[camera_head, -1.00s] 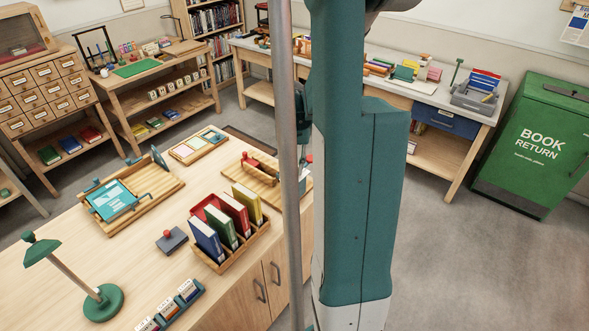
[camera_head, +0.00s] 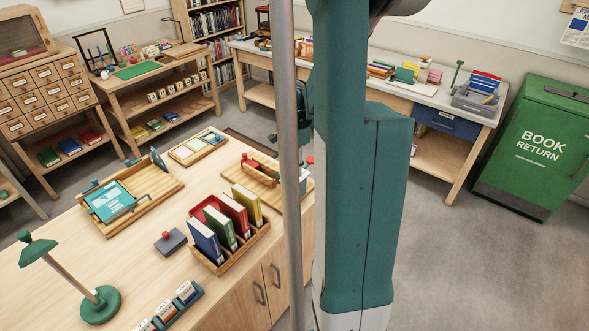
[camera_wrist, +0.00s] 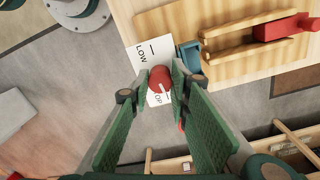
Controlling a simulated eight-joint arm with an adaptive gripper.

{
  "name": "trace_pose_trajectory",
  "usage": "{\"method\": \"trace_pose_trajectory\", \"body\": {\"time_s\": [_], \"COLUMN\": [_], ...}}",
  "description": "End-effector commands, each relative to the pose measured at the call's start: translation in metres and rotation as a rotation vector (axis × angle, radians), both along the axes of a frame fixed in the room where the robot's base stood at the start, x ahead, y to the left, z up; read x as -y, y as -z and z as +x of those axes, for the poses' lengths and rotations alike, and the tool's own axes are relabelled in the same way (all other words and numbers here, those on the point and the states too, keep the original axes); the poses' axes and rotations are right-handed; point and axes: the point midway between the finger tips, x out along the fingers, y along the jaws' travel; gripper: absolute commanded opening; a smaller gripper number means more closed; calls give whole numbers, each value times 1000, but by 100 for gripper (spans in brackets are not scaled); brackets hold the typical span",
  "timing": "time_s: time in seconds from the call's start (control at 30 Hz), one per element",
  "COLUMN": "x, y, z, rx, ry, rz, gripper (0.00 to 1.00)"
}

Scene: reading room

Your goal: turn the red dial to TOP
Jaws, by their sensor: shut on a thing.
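The red dial (camera_wrist: 160,79) sits on a white card (camera_wrist: 149,56) in the wrist view. The card reads LOW on its far side, with a short black tick. Letters "OP" show below the dial, partly hidden by it and my fingers. A thin pale mark shows on the dial's lower part, facing roughly toward those letters; its exact alignment is hard to tell. My gripper (camera_wrist: 161,81) has its green pads on both sides of the dial, shut on it. In the head view my arm hides most of this area.
A wooden tray (camera_wrist: 230,18) with a red block (camera_wrist: 282,28) and a blue piece (camera_wrist: 188,55) lie beside the card. In the head view a wooden crate of binders (camera_head: 224,268) stands nearby on the table. A green book return bin (camera_head: 530,150) stands on the floor at right.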

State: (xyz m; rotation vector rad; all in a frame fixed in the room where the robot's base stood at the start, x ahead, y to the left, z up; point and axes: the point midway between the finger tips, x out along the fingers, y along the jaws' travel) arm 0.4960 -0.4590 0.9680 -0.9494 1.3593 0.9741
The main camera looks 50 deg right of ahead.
Motion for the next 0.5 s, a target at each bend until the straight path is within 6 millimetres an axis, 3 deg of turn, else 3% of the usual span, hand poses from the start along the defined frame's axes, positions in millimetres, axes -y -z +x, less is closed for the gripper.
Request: {"method": "trace_pose_trajectory", "body": {"time_s": [0.5], "x": [-1], "y": [0], "z": [0], "rx": [0], "ry": [51], "rz": [1], "gripper": [7]}}
